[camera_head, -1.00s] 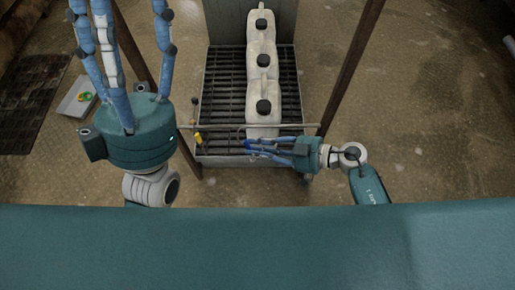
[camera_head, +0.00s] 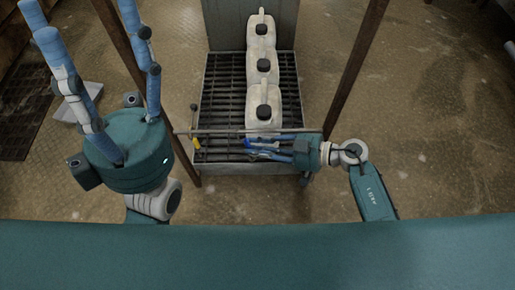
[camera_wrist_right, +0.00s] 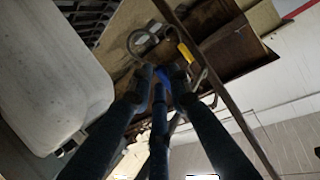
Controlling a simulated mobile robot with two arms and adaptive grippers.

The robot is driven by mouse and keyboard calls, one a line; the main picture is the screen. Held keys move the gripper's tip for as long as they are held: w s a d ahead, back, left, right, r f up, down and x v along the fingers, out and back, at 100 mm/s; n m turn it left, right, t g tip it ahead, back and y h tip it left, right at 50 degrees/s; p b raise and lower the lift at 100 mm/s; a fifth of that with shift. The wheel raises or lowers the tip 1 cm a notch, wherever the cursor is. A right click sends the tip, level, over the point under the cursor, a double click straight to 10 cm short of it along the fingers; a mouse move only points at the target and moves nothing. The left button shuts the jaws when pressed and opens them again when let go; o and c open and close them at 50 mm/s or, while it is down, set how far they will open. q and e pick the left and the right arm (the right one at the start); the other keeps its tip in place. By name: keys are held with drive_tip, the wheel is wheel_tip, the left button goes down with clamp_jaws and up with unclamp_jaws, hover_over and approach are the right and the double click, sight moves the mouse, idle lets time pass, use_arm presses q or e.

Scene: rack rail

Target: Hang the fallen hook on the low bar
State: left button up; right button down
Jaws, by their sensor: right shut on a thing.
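The low bar (camera_head: 225,131) runs level between two brown posts in the head view. It crosses the right wrist view as a slanting bar (camera_wrist_right: 228,110). My right gripper (camera_head: 250,147) reaches in from the right, just on the near side of the bar. In the right wrist view its fingers (camera_wrist_right: 160,80) are closed on the hook, a bent grey metal piece (camera_wrist_right: 139,36) with a blue part. The hook's curved ends show near the bar; whether it touches is unclear. My left gripper (camera_head: 82,25) is at the left, fingers spread and empty, some tips cut off.
A yellow-handled item (camera_head: 196,143) is at the bar's left end. Several white jugs (camera_head: 262,92) stand in a row on a grated cart (camera_head: 220,95) behind the bar. Brown posts (camera_head: 355,65) flank it. A pale tray (camera_head: 92,90) lies on the floor, partly hidden.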

drive_tip(key=shift+f, duration=0.25)
drive_tip(key=c, duration=1.6)
unclamp_jaws()
drive_tip(key=shift+o, duration=0.2)
drive_tip(key=shift+d, duration=0.15)
